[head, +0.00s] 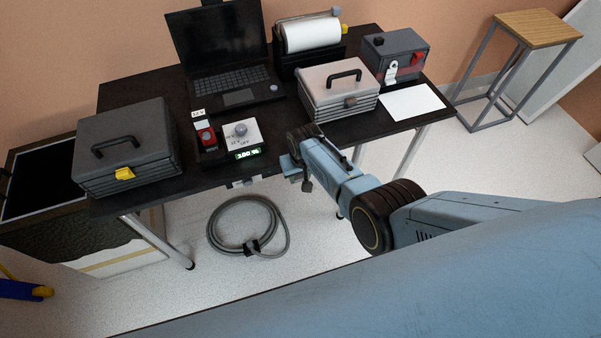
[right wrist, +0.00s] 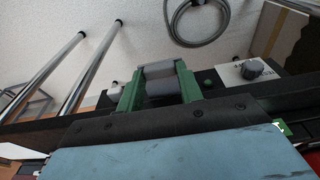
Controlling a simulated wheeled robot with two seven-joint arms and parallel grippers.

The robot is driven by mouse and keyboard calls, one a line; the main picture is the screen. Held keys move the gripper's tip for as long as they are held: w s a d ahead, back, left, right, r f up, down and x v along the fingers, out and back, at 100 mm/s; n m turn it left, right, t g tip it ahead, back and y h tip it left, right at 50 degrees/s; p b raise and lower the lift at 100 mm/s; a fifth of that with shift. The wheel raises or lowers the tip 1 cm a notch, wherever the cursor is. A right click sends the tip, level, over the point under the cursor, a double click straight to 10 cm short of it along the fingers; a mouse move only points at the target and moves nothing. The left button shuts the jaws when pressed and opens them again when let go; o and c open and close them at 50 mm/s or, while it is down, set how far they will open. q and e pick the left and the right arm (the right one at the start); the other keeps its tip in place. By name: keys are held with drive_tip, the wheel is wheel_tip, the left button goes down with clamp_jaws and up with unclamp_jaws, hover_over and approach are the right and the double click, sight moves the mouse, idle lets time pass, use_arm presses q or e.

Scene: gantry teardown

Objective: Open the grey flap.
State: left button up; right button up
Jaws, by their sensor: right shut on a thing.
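My right gripper (head: 292,172) is at the front edge of the dark table, right of the small control panel. In the right wrist view its green fingers (right wrist: 160,80) are closed on a grey piece (right wrist: 158,71), which looks like the grey flap. The fingers hide part of this piece, and I cannot tell how far it is swung. In the head view the gripper and arm cover that spot. My left gripper is not in view.
The control panel with a knob (head: 240,131) and a lit green display sits on the table. A grey toolbox (head: 125,150), a laptop (head: 230,80) and a pale toolbox (head: 338,90) stand around it. A coiled grey cable (head: 248,228) lies on the floor below.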

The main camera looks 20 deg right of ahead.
drive_tip(key=o, duration=1)
wheel_tip(320, 180, up, 13)
drive_tip(key=s+p, duration=0.2)
drive_tip(key=p, duration=0.4)
drive_tip(key=shift+s, duration=0.15)
